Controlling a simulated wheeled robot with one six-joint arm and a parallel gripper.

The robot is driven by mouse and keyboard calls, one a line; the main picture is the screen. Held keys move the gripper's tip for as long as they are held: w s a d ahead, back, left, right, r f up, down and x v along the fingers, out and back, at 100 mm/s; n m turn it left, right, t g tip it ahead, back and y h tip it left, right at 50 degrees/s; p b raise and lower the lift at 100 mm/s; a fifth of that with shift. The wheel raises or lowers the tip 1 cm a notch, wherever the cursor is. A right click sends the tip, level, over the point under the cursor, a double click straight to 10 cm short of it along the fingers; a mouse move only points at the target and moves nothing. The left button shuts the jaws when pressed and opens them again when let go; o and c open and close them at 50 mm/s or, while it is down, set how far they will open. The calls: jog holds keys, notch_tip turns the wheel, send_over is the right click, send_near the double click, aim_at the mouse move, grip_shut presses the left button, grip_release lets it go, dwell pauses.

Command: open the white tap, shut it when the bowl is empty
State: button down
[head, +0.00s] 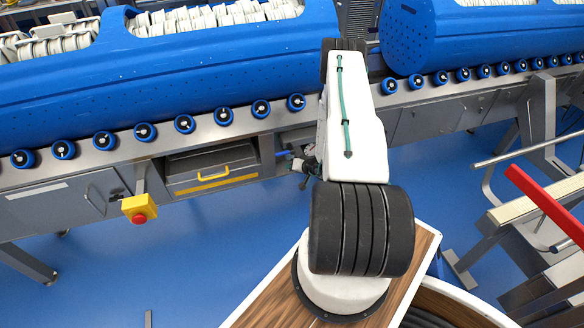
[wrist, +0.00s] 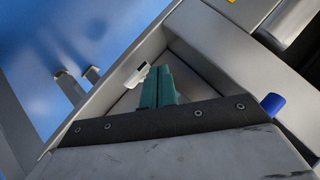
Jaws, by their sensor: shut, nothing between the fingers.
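My gripper (wrist: 158,87) shows in the wrist view as two teal fingers side by side, shut with nothing between them. A small white lever-like piece (wrist: 137,75), which looks like the white tap, lies just left of the fingertips against a grey metal frame. I cannot tell whether it touches the finger or whether it is open or shut. In the head view my gripper (head: 307,165) is small and partly hidden by my arm, by the front of the conveyor. The white tap is not clear there. I cannot make out the bowl or its contents in either view.
A blue peg-like part (wrist: 272,105) sticks out right of my gripper. Blue perforated tubs (head: 200,75) of white items lie on the roller conveyor (head: 240,128). A drawer with a yellow handle (head: 213,174) and a red stop button (head: 139,215) are at left. A red bar (head: 545,205) is at right.

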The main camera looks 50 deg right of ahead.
jog(key=shift+r, duration=0.1)
dwell(0.7)
jog(key=shift+r, duration=0.75)
jog(key=v, duration=0.7)
jog(key=shift+s, duration=0.3)
jog(key=shift+a, duration=0.1)
